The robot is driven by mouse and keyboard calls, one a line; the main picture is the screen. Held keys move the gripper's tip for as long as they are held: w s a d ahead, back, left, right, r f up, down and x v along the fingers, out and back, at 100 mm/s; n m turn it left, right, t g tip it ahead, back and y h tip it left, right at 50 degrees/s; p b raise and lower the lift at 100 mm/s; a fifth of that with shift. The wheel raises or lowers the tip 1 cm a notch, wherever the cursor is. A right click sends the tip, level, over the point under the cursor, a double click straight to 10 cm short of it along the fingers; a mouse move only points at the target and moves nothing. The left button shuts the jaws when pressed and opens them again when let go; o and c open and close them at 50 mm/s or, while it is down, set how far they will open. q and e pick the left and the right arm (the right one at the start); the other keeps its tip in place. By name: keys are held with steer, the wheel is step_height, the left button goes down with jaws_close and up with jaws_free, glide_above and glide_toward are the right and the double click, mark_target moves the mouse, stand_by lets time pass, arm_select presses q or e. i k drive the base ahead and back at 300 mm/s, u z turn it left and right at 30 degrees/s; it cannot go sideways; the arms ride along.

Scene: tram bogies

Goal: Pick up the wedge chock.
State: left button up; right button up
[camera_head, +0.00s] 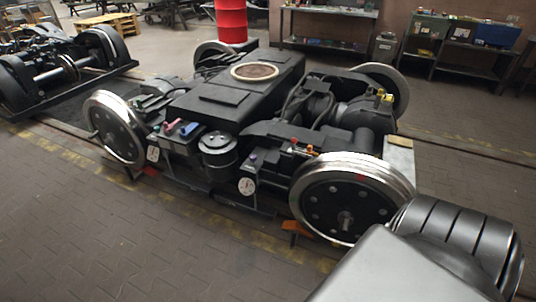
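A small orange wedge-like piece (295,228), which looks like the wedge chock, sits low at the left side of the near right wheel (346,198) of the bogie. It is small in the picture, and I cannot tell whether it touches the wheel. A small reddish piece (150,171) shows low beside the near left wheel (114,128); its shape is unclear. Neither of my grippers is in view.
The dark bogie (220,100) fills the middle, with small coloured items on top. Another bogie (55,65) stands at the left. A red drum (231,20) and workbenches (328,28) are behind. The paved floor (90,240) in front is clear. My own body covers the lower right.

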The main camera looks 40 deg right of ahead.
mark_target(293, 226)
steer(key=u, duration=0.05)
steer(key=i, duration=1.35)
steer(key=z, duration=0.4)
